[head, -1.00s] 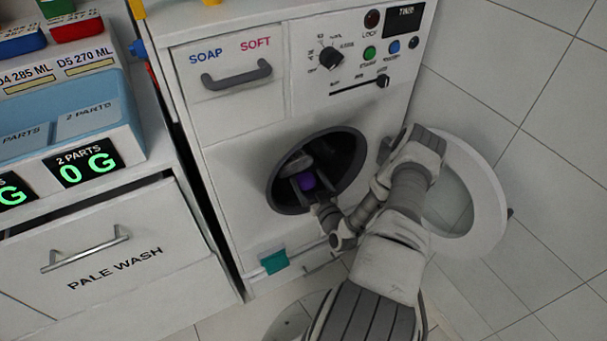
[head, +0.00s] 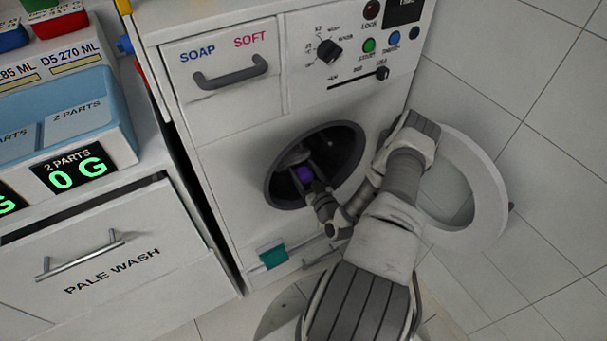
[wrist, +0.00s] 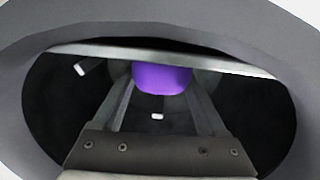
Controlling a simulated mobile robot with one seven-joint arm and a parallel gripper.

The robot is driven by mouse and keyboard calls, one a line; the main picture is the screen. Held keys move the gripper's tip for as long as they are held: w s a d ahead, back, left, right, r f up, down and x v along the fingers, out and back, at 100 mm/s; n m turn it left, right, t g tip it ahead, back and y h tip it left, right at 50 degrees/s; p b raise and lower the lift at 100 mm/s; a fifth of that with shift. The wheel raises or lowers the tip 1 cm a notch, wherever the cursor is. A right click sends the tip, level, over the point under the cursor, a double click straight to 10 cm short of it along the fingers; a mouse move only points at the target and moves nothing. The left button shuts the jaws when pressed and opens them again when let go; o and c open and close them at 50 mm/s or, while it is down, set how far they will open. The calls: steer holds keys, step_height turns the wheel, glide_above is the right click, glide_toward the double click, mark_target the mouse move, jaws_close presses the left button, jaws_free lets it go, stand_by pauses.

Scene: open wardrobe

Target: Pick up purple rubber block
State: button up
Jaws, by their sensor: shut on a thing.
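The purple rubber block (head: 305,174) is inside the round drum opening of the washing machine, at the end of my gripper. In the wrist view the purple block (wrist: 162,80) sits between the far ends of the two fingers, its top edge hidden behind a pale bar. My gripper (wrist: 162,88) reaches through the drum opening and is shut on the block. The fingers also show small in the head view (head: 303,176).
The dark grey drum rim (head: 283,203) closely surrounds my gripper. The round door (head: 488,190) stands open on the right, beside my arm. A drawer cabinet (head: 110,240) stands at the left, and a teal flap (head: 273,257) is below the opening.

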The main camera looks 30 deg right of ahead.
steer(key=c, duration=0.5)
steer(key=shift+r, duration=0.1)
